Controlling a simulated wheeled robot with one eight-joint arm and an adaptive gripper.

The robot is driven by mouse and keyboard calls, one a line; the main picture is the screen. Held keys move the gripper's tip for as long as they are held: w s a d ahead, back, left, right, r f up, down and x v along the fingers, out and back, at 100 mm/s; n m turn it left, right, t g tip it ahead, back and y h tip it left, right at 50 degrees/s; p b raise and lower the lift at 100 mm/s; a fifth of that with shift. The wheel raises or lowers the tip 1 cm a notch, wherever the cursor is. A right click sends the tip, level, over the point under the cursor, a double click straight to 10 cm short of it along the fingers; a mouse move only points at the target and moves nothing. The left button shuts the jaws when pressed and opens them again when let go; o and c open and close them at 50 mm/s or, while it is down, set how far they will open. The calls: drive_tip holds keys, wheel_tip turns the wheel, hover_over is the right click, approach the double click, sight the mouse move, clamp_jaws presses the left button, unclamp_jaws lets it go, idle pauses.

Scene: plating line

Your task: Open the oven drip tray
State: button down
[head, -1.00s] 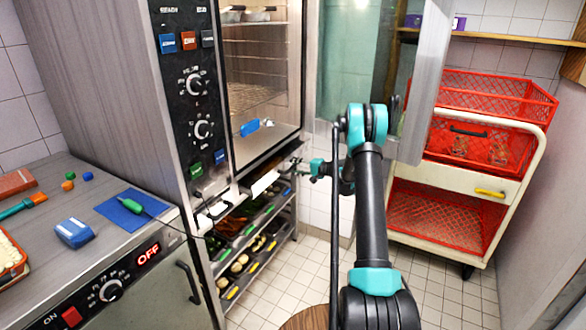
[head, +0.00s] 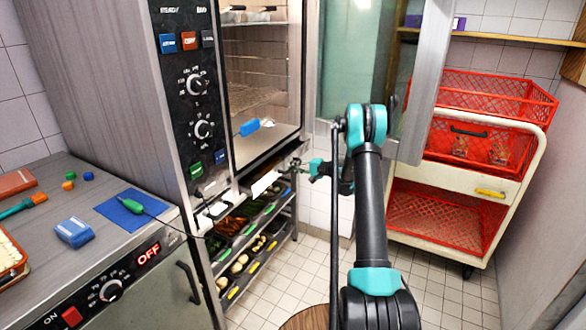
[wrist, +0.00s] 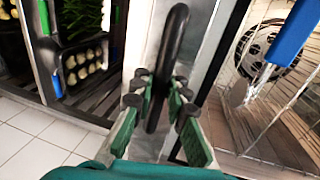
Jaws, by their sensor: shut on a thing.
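The oven drip tray (head: 264,184) shows in the head view as a narrow pale front below the oven chamber. In the wrist view its metal front (wrist: 151,145) runs up the middle with a long black handle (wrist: 174,40). My gripper (head: 292,168) is at the right end of this front. How far the tray stands out is hard to tell.
The oven's glass door (head: 365,70) stands open to the right, close to my arm. A rack of vegetable trays (head: 240,262) is below the drip tray. A cart with red crates (head: 490,110) stands at the right.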

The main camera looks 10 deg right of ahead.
drive_tip(key=shift+d, duration=0.1)
drive_tip(key=f+v, duration=0.3)
drive_tip(key=v, duration=1.2)
drive_tip(key=shift+s+d, duration=0.3)
drive_tip(key=shift+d, duration=0.15)
drive_tip(key=shift+f, duration=0.1)
drive_tip(key=c, duration=1.5)
unclamp_jaws()
drive_tip(key=v, duration=1.2)
